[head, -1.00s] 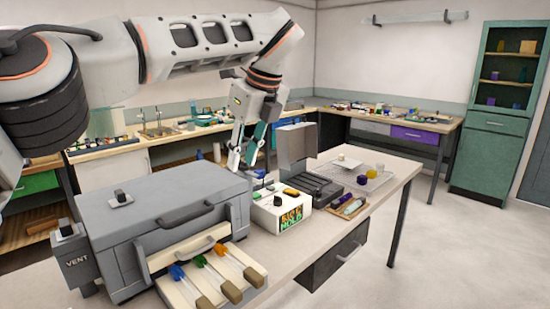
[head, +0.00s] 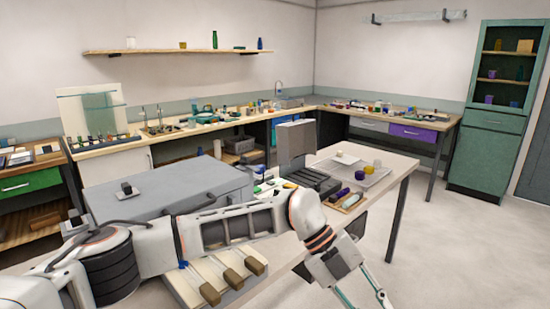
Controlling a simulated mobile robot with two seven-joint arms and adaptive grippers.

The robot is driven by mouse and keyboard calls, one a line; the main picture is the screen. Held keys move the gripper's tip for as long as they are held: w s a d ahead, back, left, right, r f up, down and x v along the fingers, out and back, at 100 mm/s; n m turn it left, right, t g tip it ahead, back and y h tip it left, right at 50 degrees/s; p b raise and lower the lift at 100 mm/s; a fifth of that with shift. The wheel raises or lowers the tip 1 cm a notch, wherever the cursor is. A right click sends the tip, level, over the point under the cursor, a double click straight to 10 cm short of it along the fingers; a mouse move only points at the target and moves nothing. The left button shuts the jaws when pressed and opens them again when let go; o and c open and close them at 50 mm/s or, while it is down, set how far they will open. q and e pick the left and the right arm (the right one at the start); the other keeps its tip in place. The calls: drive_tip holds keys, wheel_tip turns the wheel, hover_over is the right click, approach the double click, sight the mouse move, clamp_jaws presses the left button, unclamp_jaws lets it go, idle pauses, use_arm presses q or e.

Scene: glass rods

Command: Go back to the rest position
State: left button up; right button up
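My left arm comes in low from the left across the front of the bench. My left gripper (head: 366,290) hangs in front of the bench at the lower right, pointing down. Its two fingers are spread with nothing seen between them, and their tips are near the bottom edge of the picture. My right gripper is not in view. My arm hides most of the rods' coloured ends.
A white box behind my arm is mostly hidden. A green cabinet (head: 490,150) stands far right. The floor (head: 450,250) at the right is clear.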

use_arm(q)
drive_tip(key=s+d+r+g+h, duration=0.2)
drive_tip(key=s+d+r+h, duration=0.1)
drive_tip(key=s+d+h, duration=0.3)
wheel_tip(320, 180, up, 4)
drive_tip(key=w+n+t+h, duration=0.2)
drive_tip(key=n+t+h, duration=0.1)
drive_tip(key=n+h, duration=0.3)
drive_tip(key=w+a+f+n+t+y, duration=0.2)
drive_tip(key=w+a+f+n+t, duration=0.35)
drive_tip(key=a+n+t, duration=0.4)
drive_tip(key=w+a+f+n+t+y, duration=0.2)
drive_tip(key=w+a+f+n+t, duration=0.35)
drive_tip(key=a+n+t, duration=0.35)
drive_tip(key=s+a+f+n+t+y, duration=0.1)
drive_tip(key=s+a+f+n+y, duration=0.15)
drive_tip(key=a+f+y, duration=0.4)
drive_tip(key=s+a+f+n+y, duration=0.2)
drive_tip(key=a+f+n+y, duration=0.1)
drive_tip(key=a+f, duration=0.65)
drive_tip(key=s+a+f+n+g+y, duration=0.1)
drive_tip(key=s+a+f+g+y, duration=0.2)
drive_tip(key=s+a+f, duration=0.8)
drive_tip(key=shift+s+f+g, duration=0.55)
drive_tip(key=shift+s+f, duration=0.4)
drive_tip(key=shift+s, duration=0.15)
drive_tip(key=shift+o, duration=0.4)
